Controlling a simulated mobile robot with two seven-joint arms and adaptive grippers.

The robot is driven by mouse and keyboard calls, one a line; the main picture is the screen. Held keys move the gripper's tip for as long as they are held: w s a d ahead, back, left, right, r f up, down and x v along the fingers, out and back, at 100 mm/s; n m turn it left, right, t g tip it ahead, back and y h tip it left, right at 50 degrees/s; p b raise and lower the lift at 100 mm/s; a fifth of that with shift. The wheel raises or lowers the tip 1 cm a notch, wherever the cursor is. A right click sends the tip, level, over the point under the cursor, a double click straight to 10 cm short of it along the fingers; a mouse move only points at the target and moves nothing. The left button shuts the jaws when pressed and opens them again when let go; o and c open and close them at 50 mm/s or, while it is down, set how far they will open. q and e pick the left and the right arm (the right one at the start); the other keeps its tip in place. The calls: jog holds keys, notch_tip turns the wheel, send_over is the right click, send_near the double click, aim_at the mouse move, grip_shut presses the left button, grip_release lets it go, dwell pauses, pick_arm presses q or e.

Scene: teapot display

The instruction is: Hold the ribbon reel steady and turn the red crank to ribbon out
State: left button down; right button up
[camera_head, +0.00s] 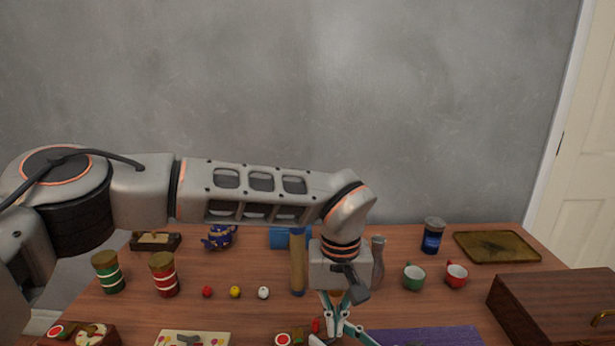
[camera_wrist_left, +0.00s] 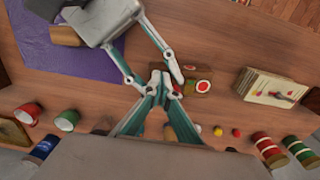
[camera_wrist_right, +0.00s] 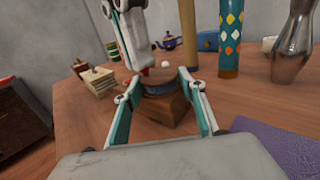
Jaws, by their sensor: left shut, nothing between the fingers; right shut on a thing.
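The ribbon reel (camera_wrist_right: 160,91) sits on a wooden block (camera_wrist_right: 168,112) in the right wrist view. In the head view, a wooden piece with a red-and-white disc (camera_head: 283,340) shows at the bottom edge. A small red part (camera_wrist_right: 145,71), likely the crank, is beside the reel and partly hidden by my left gripper. My right gripper (camera_wrist_right: 160,80) is shut on the reel, one finger on each side. My left gripper (camera_head: 338,318) is shut and empty, its tips together (camera_wrist_left: 160,78) close to the red part; contact cannot be told.
A purple mat (camera_head: 425,337) and a brown box (camera_head: 550,300) are at the right. Green (camera_head: 413,276) and red (camera_head: 456,275) cups, a silver vase (camera_head: 378,262) and a gold cylinder (camera_head: 298,265) stand behind. Striped tins (camera_head: 165,278) and small balls (camera_head: 235,292) are left.

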aim_at(318, 319)
pick_arm(q)
notch_tip(318, 319, up, 6)
jog(key=shift+f, duration=0.15)
dwell(0.3)
jog(key=shift+a, duration=0.1)
jog(key=shift+s+a+f, duration=0.1)
jog(key=shift+a+f, duration=0.45)
jog(key=shift+f, duration=0.45)
jog(key=shift+s+a+f, duration=0.1)
jog(key=shift+a+f, duration=0.45)
jog(key=shift+f, duration=0.45)
jog(key=shift+a+f, duration=0.55)
jog(key=shift+f, duration=0.45)
jog(key=shift+w+d, duration=0.2)
jog(key=shift+w, duration=0.45)
pick_arm(e)
jog(key=shift+s+a, duration=0.1)
pick_arm(q)
jog(key=shift+d, duration=0.35)
